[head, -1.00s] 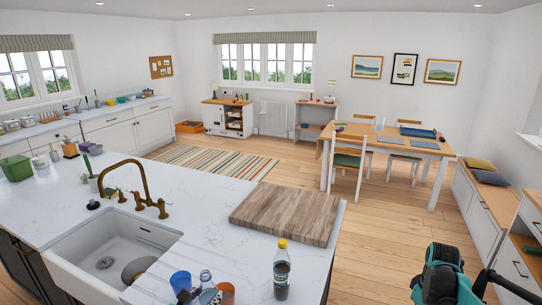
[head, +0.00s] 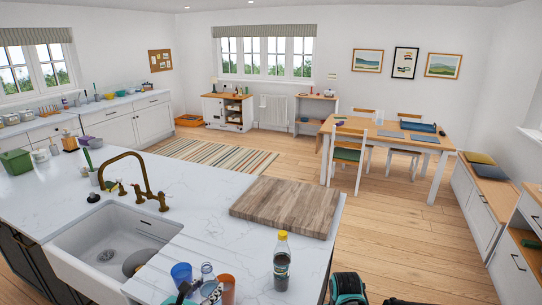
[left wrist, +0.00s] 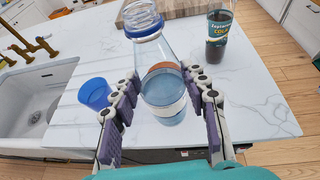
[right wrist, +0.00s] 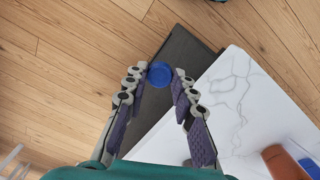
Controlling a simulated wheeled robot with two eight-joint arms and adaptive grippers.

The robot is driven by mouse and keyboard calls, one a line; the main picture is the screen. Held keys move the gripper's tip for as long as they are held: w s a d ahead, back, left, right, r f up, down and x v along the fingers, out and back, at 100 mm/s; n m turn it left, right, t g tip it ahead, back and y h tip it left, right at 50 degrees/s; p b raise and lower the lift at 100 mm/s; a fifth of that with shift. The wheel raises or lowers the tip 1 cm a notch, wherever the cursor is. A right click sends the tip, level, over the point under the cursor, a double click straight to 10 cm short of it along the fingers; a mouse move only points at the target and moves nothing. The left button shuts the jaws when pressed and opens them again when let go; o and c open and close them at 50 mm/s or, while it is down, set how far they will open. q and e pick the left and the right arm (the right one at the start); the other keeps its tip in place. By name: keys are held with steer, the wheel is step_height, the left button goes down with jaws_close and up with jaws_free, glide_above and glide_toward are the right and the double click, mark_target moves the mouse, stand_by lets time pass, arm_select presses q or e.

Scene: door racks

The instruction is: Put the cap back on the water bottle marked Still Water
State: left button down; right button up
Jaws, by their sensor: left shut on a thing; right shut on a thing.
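A clear water bottle (left wrist: 160,55) with a blue neck ring and an open top stands upright in the left wrist view. Its label is not readable; the bottle (head: 207,272) also shows at the front of the counter in the head view. My left gripper (left wrist: 165,88) is shut around its body, one finger on each side. My right gripper (right wrist: 160,82) is shut on a blue cap (right wrist: 160,73) at its fingertips, over the counter's edge and the floor.
A cola bottle (head: 282,263) with a yellow cap stands to the right of the water bottle. A blue cup (head: 181,273) and an orange cup (head: 228,287) stand close beside it. A wooden board (head: 288,207) lies behind, and the sink (head: 110,245) is to the left.

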arm_select(q)
step_height(320, 180, down, 9)
steer(key=b, duration=0.8)
steer(key=shift+r, duration=0.1)
steer(key=shift+d, duration=0.15)
steer(key=s+d+r+m+g+h, duration=0.2)
steer(key=s+d+m+h, duration=0.2)
steer(key=d, duration=0.5)
steer(key=shift+s+d+r+m+g+h, duration=0.15)
steer(key=shift+s+d+m+g+h, duration=0.15)
steer(key=shift+d+h, duration=0.1)
